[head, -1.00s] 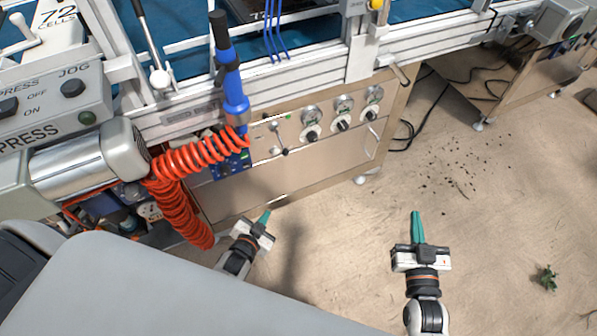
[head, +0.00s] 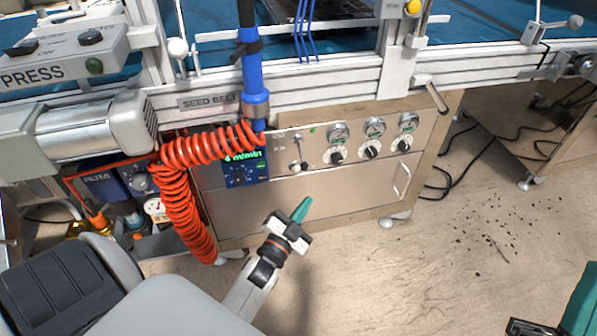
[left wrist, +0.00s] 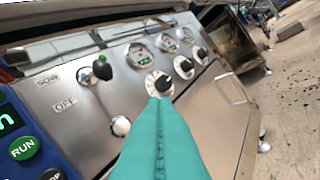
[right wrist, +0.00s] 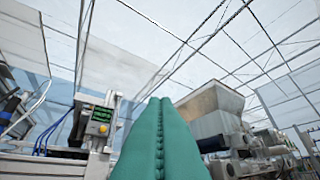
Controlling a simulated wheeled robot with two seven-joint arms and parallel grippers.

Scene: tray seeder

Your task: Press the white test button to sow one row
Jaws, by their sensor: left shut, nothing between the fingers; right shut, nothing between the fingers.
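The white round button (head: 296,168) is on the steel control panel (head: 330,190), below a small lever switch. In the left wrist view the white button (left wrist: 121,126) is left of my teal fingers, below the dark lever switch (left wrist: 102,68) marked SOW and OFF. My left gripper (head: 302,208) is shut and empty, in front of the panel, lower than the button in the head view; I cannot tell the exact gap. My right gripper (head: 585,295) is shut and empty at the lower right edge, away from the panel. Its fingers (right wrist: 160,135) point toward the roof in the right wrist view.
A coiled red hose (head: 180,190) hangs left of the panel, beside a blue display box (head: 245,170) with a green RUN button (left wrist: 23,149). Dials and gauges (head: 372,140) are right of the button. The conveyor rail (head: 330,85) runs above. Floor at right is open.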

